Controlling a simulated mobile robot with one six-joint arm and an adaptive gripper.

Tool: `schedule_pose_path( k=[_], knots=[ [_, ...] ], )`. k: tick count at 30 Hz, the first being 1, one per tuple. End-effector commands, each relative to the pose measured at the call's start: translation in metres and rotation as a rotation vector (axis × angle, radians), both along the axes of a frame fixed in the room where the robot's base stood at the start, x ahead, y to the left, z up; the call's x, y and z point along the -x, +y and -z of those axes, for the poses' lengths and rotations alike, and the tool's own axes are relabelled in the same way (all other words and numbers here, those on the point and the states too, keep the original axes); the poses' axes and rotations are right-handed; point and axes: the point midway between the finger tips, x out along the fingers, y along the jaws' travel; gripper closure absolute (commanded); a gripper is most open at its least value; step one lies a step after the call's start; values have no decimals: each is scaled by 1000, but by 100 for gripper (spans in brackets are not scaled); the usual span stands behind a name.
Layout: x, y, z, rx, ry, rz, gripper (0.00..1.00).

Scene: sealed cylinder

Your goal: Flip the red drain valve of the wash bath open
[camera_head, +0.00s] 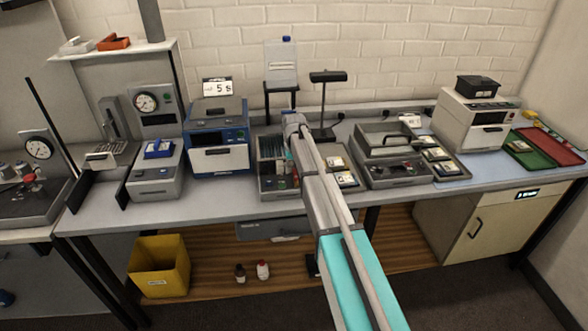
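My arm reaches from the lower right up to the middle of the bench, and my gripper (292,130) is at its far end, above a grey open box (284,195) with compartments. The gripper is small, and my own arm partly covers it; I cannot tell whether its fingers are open or shut. I cannot clearly make out a wash bath or a red drain valve. A small red part (30,180) shows on the dark apparatus at the far left, but I cannot tell what it is.
A blue-fronted instrument (217,158) stands left of my gripper. A grey lidded unit (385,145) stands right of it. A clear tank (281,62) on a black stand and a dark lamp-like post (325,105) rise behind. A yellow bin (160,268) is below the bench.

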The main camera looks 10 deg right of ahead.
Motion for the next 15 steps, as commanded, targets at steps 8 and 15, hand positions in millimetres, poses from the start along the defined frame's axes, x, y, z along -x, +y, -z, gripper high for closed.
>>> schedule_pose_path(
  k=[8, 15],
  knots=[
    [0, -1, 0, 1, 0, 2, 44],
    [0, -2, 0, 1, 0, 26, 44]
  ],
)
